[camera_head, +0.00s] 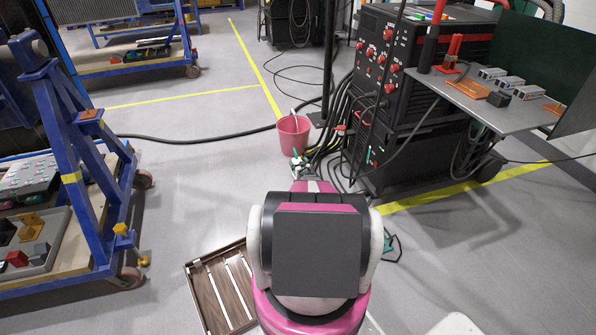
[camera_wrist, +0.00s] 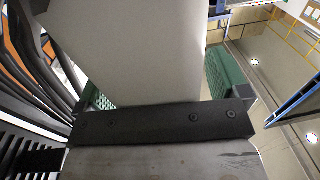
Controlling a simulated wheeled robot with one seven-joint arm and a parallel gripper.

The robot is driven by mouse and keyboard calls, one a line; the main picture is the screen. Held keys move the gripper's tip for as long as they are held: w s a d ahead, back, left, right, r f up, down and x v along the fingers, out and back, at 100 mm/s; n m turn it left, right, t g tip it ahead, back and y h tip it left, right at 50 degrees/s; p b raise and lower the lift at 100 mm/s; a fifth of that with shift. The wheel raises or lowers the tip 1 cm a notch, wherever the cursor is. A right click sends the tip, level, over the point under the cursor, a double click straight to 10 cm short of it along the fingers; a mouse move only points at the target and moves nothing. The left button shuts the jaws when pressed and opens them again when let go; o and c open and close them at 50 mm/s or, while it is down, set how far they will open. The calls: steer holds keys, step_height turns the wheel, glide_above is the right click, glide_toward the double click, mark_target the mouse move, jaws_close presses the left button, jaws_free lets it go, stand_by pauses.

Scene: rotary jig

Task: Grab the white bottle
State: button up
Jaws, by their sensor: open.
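My gripper (camera_wrist: 168,85) shows in the wrist view as two green ridged pads standing apart beyond a dark bar. It is open. A large smooth pale surface (camera_wrist: 130,45) fills the space between the pads and runs off the top edge. I cannot tell whether it is the white bottle, or whether the pads touch it. In the head view my arm hides much of the middle, and only a small green and white end shows beyond it, close to the pink bucket (camera_head: 294,135). No white bottle is clearly seen there.
A black machine cabinet (camera_head: 385,60) with red knobs stands at right, beside a grey table (camera_head: 480,110) holding small parts. Cables lie across the floor near the bucket. A blue cart (camera_head: 75,150) stands at left. A brown slatted frame (camera_head: 222,290) lies at the lower left.

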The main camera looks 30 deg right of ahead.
jaws_close()
